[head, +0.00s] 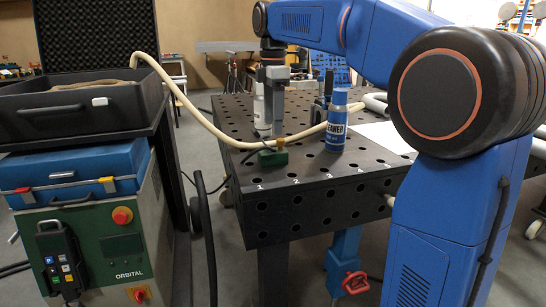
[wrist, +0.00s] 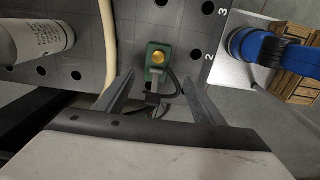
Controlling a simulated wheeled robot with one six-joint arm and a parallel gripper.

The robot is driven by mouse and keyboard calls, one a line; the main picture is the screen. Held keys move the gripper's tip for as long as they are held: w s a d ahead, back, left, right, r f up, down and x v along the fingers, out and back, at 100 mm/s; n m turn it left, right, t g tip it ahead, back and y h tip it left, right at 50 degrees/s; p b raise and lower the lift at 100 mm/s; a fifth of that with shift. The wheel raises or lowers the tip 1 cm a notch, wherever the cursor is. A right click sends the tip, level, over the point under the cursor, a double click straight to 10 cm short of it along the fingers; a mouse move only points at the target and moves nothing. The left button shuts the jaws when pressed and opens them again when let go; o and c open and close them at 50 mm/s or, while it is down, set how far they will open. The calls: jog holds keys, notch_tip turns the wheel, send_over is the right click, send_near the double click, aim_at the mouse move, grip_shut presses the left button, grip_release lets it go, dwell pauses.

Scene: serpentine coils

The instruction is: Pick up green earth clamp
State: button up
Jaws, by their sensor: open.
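The green earth clamp (head: 273,157) is a small green block with a brass knob, resting on the perforated welding table (head: 330,180) near its front left edge. In the wrist view the clamp (wrist: 158,58) lies just beyond and between the open fingers of my gripper (wrist: 155,90), with a grey bar and a dark cable running from it toward me. The fingers look apart from its body, one to each side. In the head view my gripper (head: 275,125) points down above the clamp; its fingertips are hard to make out there.
A blue cleaner can (head: 337,122) stands right of the clamp. A white bottle (head: 262,108) stands behind my gripper; it also shows in the wrist view (wrist: 38,40). A beige hose (head: 205,118) crosses the table behind the clamp. A green orbital machine (head: 110,240) stands left.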

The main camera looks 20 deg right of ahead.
send_over(273, 150)
jog(key=s, duration=0.1)
notch_tip(273, 150, down, 5)
jog(key=shift+a+f, duration=0.1)
jog(key=shift+f, duration=0.05)
jog(key=shift+w+f, duration=0.15)
jog(key=shift+f, duration=1.2)
jog(key=shift+w+f, duration=0.15)
jog(key=shift+f, duration=1.15)
grip_shut()
jog(key=shift+r, duration=0.15)
